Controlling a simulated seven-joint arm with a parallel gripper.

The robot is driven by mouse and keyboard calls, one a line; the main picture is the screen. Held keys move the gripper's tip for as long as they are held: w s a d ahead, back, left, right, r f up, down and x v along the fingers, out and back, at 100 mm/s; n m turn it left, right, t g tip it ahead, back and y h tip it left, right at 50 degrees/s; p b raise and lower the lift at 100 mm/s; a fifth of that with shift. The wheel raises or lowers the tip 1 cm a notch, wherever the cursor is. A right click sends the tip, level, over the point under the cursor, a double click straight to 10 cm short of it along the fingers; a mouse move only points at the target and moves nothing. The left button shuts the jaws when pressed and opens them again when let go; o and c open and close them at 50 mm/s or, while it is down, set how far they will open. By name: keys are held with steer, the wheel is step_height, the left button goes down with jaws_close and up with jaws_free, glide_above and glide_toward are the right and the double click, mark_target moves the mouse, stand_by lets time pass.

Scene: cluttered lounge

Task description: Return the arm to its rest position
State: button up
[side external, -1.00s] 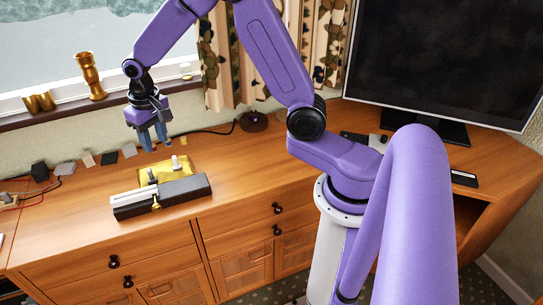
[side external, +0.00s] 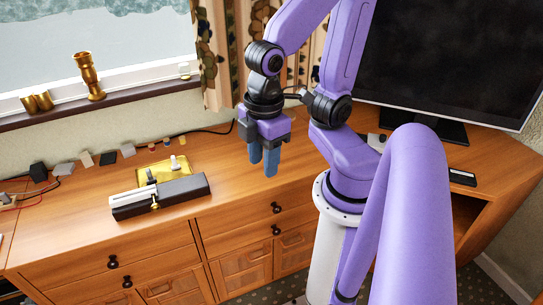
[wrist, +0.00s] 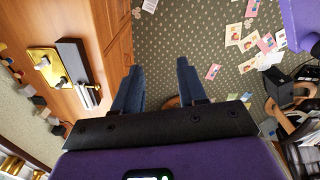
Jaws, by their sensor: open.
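My purple arm is folded back over its column in the side external view. My gripper (side external: 264,164) points down with its blue fingers apart and empty, above the front part of the wooden cabinet top (side external: 100,235). In the wrist view my gripper (wrist: 157,88) shows two separated fingers with nothing between them, over the patterned carpet (wrist: 172,35).
A black and silver block device (side external: 185,197) and a yellow tray (side external: 180,170) with small pieces stand left of my gripper. A monitor (side external: 450,60) stands at the right. Papers (wrist: 240,40) and a dark box (wrist: 287,90) lie on the floor.

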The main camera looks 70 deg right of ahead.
steer(key=shift+s+d+n, duration=0.35)
steer(key=shift+s+n, duration=0.05)
steer(key=shift+s, duration=0.4)
stand_by(1.0)
